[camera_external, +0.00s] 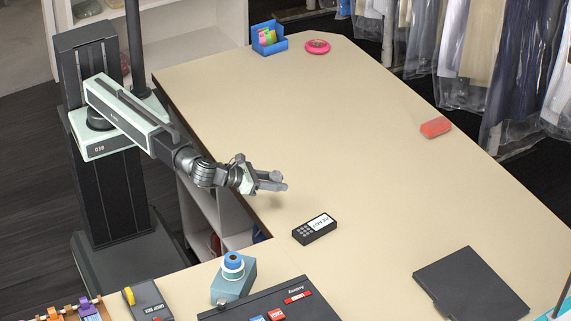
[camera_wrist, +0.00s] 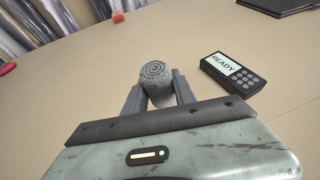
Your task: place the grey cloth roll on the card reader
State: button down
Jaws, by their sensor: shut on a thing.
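My gripper (camera_external: 272,181) is over the table's left part in the external view. In the wrist view my gripper (camera_wrist: 159,92) is shut on the grey cloth roll (camera_wrist: 156,72), whose spiral end faces up between the two fingers. In the external view the roll is hard to tell apart from the grey fingers. The card reader (camera_external: 314,228) is a small black device with a keypad and a lit screen, lying on the table below and right of my gripper. It also shows in the wrist view (camera_wrist: 233,74), right of the roll and apart from it, with READY on its screen.
The beige table (camera_external: 350,130) is mostly clear. A black flat pad (camera_external: 470,285) lies at the front right, a red block (camera_external: 435,127) near the right edge. A blue holder (camera_external: 268,38) and a pink dish (camera_external: 317,46) stand at the back.

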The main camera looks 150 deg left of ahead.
jog(key=w+d, duration=0.1)
jog(key=d, duration=0.2)
jog(key=b, duration=0.1)
send_over(315, 226)
jog(key=shift+s+f, duration=0.2)
jog(key=shift+f, duration=0.2)
jog(key=f+b, duration=0.2)
jog(key=b, duration=0.1)
jog(key=f+b, duration=0.1)
jog(key=f, duration=0.1)
jog(key=shift+w+a, duration=0.1)
jog(key=shift+w, duration=0.15)
jog(key=shift+r, duration=0.25)
jog(key=shift+f, duration=0.1)
jog(key=c, duration=1.4)
grip_release()
jog(key=shift+f, duration=0.15)
jog(key=shift+c, duration=0.2)
jog(key=o, duration=0.4)
